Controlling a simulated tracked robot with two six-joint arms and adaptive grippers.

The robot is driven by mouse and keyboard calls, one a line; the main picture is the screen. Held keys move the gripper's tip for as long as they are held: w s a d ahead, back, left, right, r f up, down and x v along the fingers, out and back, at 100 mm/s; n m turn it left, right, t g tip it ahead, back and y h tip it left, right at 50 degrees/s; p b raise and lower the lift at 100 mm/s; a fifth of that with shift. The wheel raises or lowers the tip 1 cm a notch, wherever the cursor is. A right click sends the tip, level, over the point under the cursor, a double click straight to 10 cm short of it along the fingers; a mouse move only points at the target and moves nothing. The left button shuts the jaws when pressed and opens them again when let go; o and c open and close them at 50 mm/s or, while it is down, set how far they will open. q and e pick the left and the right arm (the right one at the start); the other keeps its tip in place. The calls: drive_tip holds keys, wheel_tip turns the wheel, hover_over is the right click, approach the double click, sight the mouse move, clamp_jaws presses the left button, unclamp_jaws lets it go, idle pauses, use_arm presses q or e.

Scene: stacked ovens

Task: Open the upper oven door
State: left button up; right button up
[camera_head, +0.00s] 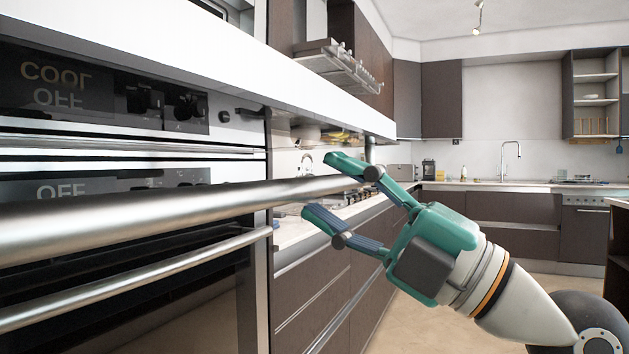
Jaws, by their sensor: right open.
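The upper oven door (180,62) shows as a long white slab. It looks swung down to nearly level, with part of the cavity visible above it at the top left. A thick silver handle bar (150,212) runs below the slab and seems to belong to this door. My right gripper (322,187), green and grey, is open at the bar's right end. One finger is above the bar's line and one below it. I cannot tell whether either finger touches the bar. My left gripper is out of view.
Behind the bar are a control panel with knobs (165,104) and a lower oven handle (140,281). Dark drawers (325,295) and a counter stand beyond the gripper. Floor (415,325) is visible below the gripper.

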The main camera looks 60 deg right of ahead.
drive_tip(key=v, duration=0.8)
drive_tip(key=shift+s+f, duration=0.2)
drive_tip(key=shift+s, duration=0.1)
drive_tip(key=shift+s, duration=0.1)
